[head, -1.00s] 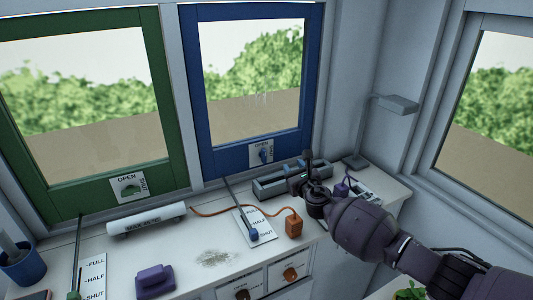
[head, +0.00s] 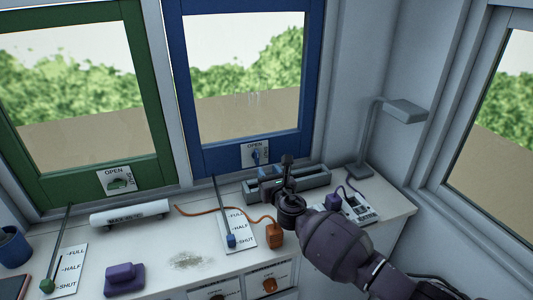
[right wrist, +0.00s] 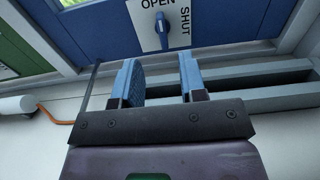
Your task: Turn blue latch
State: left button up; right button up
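The blue latch (head: 256,157) sits on a white plate marked OPEN and SHUT, low on the blue window frame (head: 232,158). In the right wrist view the latch (right wrist: 162,30) is upright, with OPEN above it and SHUT to its right. My right gripper (head: 287,162) is in front of the window, just right of the latch in the head view. In the right wrist view its two blue-padded fingers (right wrist: 162,82) are apart with nothing between them, and the latch shows beyond the gap, not touched. My left gripper is not in view.
A grey trough (head: 312,179) lies below the blue window, close to my right gripper. A lamp (head: 372,140) stands to the right. An orange block (head: 274,236) with a cord, a white roll (head: 130,213) and a purple object (head: 124,278) are on the counter.

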aim_at(258, 154)
jog(key=b+x, duration=0.4)
jog(key=x, duration=0.4)
jog(key=shift+w+f, duration=0.1)
jog(key=shift+f, duration=0.1)
jog(key=shift+b+x, duration=1)
jog(key=shift+b, duration=0.05)
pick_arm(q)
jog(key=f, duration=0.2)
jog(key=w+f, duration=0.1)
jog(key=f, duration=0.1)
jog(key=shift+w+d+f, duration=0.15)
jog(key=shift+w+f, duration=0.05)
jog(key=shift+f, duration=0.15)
pick_arm(e)
jog(key=shift+w+a+r, duration=0.1)
jog(key=shift+w+r, duration=0.05)
jog(key=shift+w, duration=0.15)
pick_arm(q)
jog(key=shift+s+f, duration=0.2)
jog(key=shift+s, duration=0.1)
pick_arm(e)
grip_shut()
